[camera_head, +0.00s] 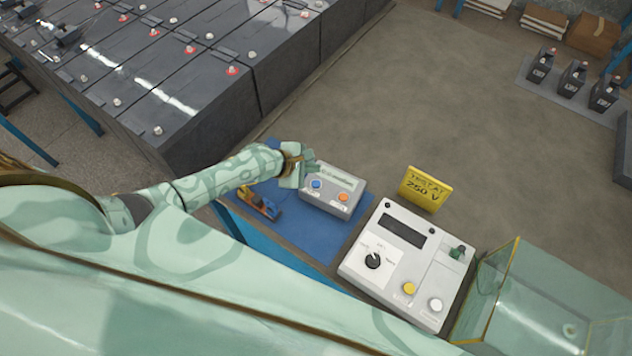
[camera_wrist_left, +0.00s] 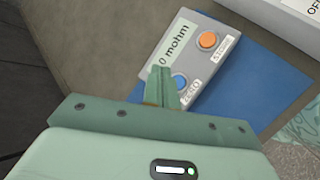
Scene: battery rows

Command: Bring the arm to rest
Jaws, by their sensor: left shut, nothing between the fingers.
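My left arm reaches in from the left in the head view. Its gripper (camera_head: 312,170) is shut and empty, over the back left part of a small grey meter box (camera_head: 336,205). In the left wrist view the shut fingers (camera_wrist_left: 162,88) overlap the box (camera_wrist_left: 213,62) beside its blue button (camera_wrist_left: 179,81). The box also has an orange button (camera_wrist_left: 207,40) and a display that reads "0 mohm", partly covered. I cannot tell whether the fingers touch the box. My right gripper is not in view.
The box rests on a blue mat (camera_head: 275,232) with a small orange and dark tool (camera_head: 259,204). Large battery rows (camera_head: 200,95) fill the back left.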

